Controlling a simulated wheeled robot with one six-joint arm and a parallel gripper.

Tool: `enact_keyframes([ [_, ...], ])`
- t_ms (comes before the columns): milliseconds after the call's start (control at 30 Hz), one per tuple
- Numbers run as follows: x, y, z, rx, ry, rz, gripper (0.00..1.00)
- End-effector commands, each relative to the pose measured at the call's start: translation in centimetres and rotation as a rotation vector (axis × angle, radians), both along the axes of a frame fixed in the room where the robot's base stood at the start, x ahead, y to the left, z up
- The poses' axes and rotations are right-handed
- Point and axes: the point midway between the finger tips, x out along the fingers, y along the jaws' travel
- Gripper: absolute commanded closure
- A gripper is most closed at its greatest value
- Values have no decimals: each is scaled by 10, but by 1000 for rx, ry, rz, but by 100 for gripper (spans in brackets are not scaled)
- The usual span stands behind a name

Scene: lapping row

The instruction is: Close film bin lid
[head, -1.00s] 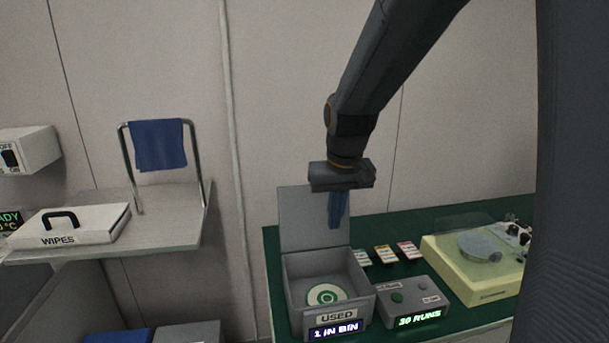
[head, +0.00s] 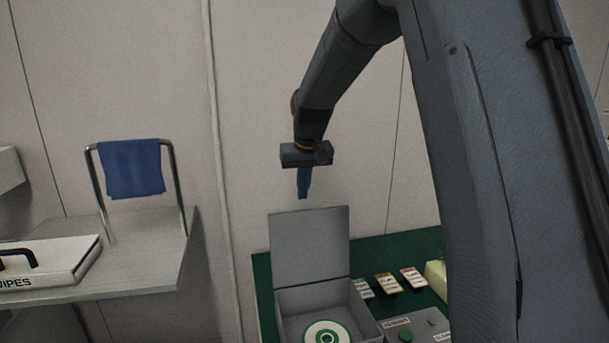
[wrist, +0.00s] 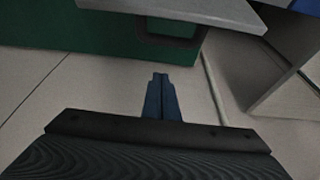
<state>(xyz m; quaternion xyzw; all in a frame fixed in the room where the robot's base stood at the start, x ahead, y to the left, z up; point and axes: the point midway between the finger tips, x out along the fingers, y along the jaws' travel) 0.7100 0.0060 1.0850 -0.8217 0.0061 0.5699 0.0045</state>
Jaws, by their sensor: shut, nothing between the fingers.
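The grey film bin (head: 292,299) stands on the green bench with its lid (head: 310,245) raised upright at the back. A white disc with a green ring (head: 326,334) lies inside the bin. My gripper (head: 303,197) hangs pointing down above the lid's top edge, apart from it in the head view. Its blue fingers are together and empty. In the wrist view the closed fingers (wrist: 160,78) point toward the floor and bench side, with a grey panel edge (wrist: 200,10) at the top. The bin's front is cut off below the head view.
Several small labelled packets (head: 387,283) and a grey button box (head: 412,327) are right of the bin. My arm hides most of the right side. At left, a shelf (head: 150,262) holds a wipes box (head: 50,262) and a rail with a blue cloth (head: 132,168).

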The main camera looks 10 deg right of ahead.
Motion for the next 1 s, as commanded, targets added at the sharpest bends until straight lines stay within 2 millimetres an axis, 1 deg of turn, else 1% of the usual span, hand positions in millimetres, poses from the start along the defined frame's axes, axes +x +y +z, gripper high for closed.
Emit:
enact_keyframes([
  [33,2,-1,-8,0,3,-1,100],
  [133,7,-1,-22,-1,2,-1,100],
  [200,-6,-1,-17,0,0,-2,100],
  [300,-19,-1,-17,0,0,-2,100],
  [433,-29,-1,-19,0,0,-2,100],
  [600,-34,-1,-20,0,0,-2,100],
  [1000,-32,-2,-19,0,-11,-3,100],
])
